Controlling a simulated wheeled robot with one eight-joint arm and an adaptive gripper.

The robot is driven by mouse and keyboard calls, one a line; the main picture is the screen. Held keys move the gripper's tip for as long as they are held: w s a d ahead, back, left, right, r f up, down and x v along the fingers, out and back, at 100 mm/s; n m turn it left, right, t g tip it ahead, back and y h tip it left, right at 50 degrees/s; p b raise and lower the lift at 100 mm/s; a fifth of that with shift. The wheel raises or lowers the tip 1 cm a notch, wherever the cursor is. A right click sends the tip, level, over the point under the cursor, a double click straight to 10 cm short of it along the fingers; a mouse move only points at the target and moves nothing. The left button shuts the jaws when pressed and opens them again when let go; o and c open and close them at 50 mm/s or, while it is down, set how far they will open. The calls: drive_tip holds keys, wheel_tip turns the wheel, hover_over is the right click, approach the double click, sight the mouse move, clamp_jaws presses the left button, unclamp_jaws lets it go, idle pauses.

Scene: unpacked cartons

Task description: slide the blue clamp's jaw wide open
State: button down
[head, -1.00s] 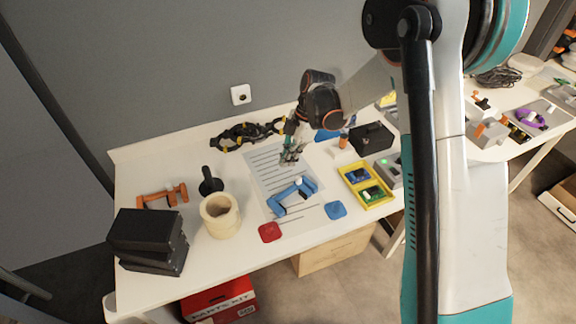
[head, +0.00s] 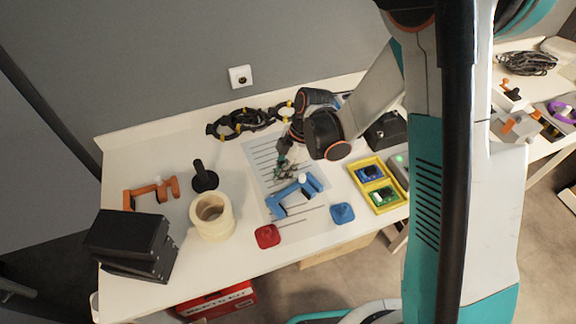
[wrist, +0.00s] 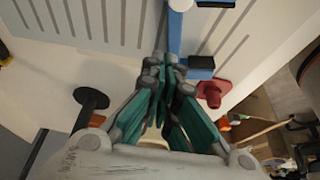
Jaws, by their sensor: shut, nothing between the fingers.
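The blue clamp (head: 294,193) lies on the lined white sheet (head: 262,153) on the table, with a white knob on its upper part. It also shows in the wrist view at the top (wrist: 199,68), partly hidden behind my fingers. My gripper (head: 285,170) is shut and empty, just above and behind the clamp's upper left side in the head view. In the wrist view my fingertips (wrist: 164,66) are together beside the clamp's blue bar. I cannot tell whether they touch it.
Near the clamp are a red piece (head: 267,236), a blue piece (head: 342,213) and a yellow tray (head: 357,163). An orange clamp (head: 151,192), a black stand (head: 203,177), a tape roll (head: 212,217) and black boxes (head: 128,245) stand left. A black cable chain (head: 240,122) lies behind.

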sight(296, 184)
drive_tip(key=shift+x, duration=1.15)
drive_tip(key=d, duration=0.1)
drive_tip(key=w+d+b, duration=0.1)
drive_tip(key=d, duration=0.1)
drive_tip(key=shift+w+d, duration=0.1)
drive_tip(key=shift+d, duration=0.3)
drive_tip(key=shift+w+d+b, duration=0.25)
drive_tip(key=shift+d+b, duration=0.2)
drive_tip(key=shift+d, duration=0.1)
